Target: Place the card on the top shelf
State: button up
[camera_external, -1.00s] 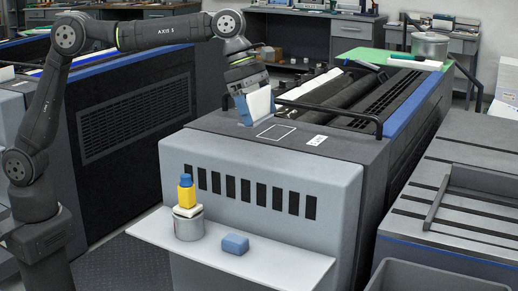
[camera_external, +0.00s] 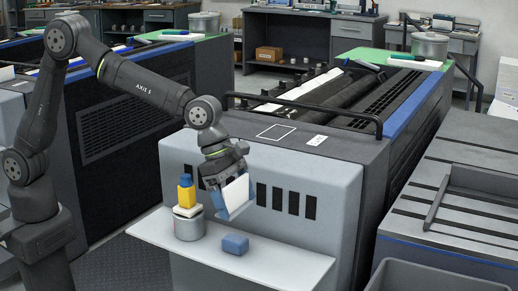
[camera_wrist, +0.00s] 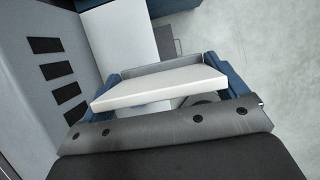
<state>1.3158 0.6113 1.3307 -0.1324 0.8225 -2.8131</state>
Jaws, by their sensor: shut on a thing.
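The card (camera_external: 236,193) is white and is held tilted in my gripper (camera_external: 222,192), in front of the grey machine's slotted face. It also shows in the wrist view as a white slab (camera_wrist: 160,86) between the two blue fingers of my gripper (camera_wrist: 160,72). My gripper is shut on it. The card is in the air above the white shelf (camera_external: 285,262) on the machine's front; I cannot tell the exact gap. No other shelf on this machine is plain to see.
On the white shelf stand a grey can (camera_external: 189,227) with a yellow bottle (camera_external: 186,195) with a blue cap on top, and a blue block (camera_external: 235,244). The shelf's right part is clear. The machine's top has a white outlined square (camera_external: 276,132) and a black rail (camera_external: 345,112).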

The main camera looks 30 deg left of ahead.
notch_tip(320, 180, down, 9)
send_over(270, 261)
jog(key=a, duration=0.1)
jog(key=f, duration=0.7)
jog(key=shift+s+a, duration=0.1)
jog(key=shift+a, duration=0.1)
jog(key=shift+f, duration=2.05)
jog(key=shift+f, duration=0.2)
jog(key=o, duration=0.7)
jog(key=shift+r, duration=0.15)
jog(key=v, duration=1.2)
